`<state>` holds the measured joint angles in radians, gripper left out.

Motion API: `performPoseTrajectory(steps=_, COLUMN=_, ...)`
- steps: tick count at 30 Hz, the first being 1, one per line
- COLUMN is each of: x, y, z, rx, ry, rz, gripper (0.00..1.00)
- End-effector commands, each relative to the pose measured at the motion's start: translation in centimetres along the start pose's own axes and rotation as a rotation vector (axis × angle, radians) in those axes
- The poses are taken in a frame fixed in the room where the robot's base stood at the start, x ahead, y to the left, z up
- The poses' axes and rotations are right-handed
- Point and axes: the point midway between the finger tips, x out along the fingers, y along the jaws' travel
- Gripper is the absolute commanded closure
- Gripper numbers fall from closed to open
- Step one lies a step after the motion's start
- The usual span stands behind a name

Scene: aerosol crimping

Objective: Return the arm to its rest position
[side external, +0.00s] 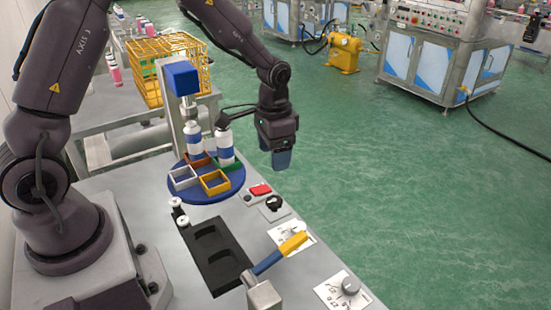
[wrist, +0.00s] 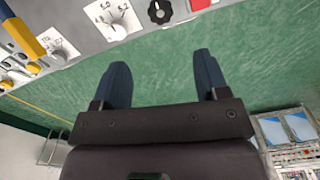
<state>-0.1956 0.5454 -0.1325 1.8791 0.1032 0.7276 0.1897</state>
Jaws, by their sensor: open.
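My gripper (side external: 282,160) hangs fingers down to the right of the blue turntable, out past the bench edge over the green floor. In the wrist view my gripper (wrist: 161,80) shows two dark blue fingers spread apart with nothing between them. The fingers touch nothing. My arm arches over from its base on the bench at the left.
The blue turntable (side external: 207,195) carries coloured square holders and two white-and-blue cans (side external: 224,145). A blue press head (side external: 182,78) stands above it. A yellow-handled lever (side external: 291,244), a red button (side external: 260,190) and a dial (side external: 349,287) line the bench. A yellow wire basket (side external: 160,70) stands behind.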

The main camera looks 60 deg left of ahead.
Motion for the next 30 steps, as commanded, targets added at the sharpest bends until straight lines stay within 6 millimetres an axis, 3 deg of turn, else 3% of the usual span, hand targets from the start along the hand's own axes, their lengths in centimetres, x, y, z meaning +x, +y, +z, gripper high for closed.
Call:
performPoseTrajectory(steps=3, x=0.5, y=0.5, z=2.0, rx=-0.045, ry=-0.058, rz=0.017, gripper=0.32)
performPoseTrajectory(steps=5, x=-0.7, y=0.8, z=3.1, rx=-0.070, ry=-0.064, rz=0.013, gripper=0.32)
performPoseTrajectory(steps=18, x=-12.5, y=4.1, z=12.3, rx=-0.195, ry=0.125, rz=-0.046, gripper=0.32)
performPoseTrajectory(steps=24, x=-16.0, y=5.8, z=16.5, rx=-0.213, ry=0.284, rz=-0.046, gripper=0.32)
performPoseTrajectory(steps=30, x=-18.3, y=6.8, z=18.6, rx=-0.198, ry=0.431, rz=-0.043, gripper=0.32)
